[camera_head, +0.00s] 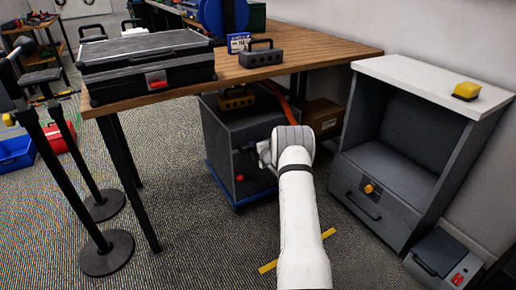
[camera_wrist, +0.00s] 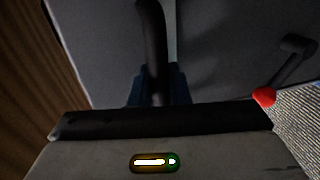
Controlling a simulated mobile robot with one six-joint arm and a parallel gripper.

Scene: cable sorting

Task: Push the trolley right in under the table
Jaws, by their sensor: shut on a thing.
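The trolley (camera_head: 225,150) is a dark grey box on a blue base in the head view. Its rear is under the wooden table (camera_head: 330,52); its front appears to stand out from the table's near edge. My gripper (camera_head: 264,150) is at the trolley's front face, with its fingers largely hidden by my wrist. In the wrist view my gripper (camera_wrist: 158,88) is shut on a dark upright handle (camera_wrist: 152,35) in front of the grey trolley face (camera_wrist: 225,50). A red-tipped lever (camera_wrist: 264,96) is on the right.
A yellow power tool or box (camera_head: 236,98) sits on the trolley top. A cardboard box (camera_head: 322,115) is under the table behind it. A grey cabinet (camera_head: 415,110) stands right. Black posts (camera_head: 75,190) stand left. A yellow strip (camera_head: 268,267) marks the floor in front.

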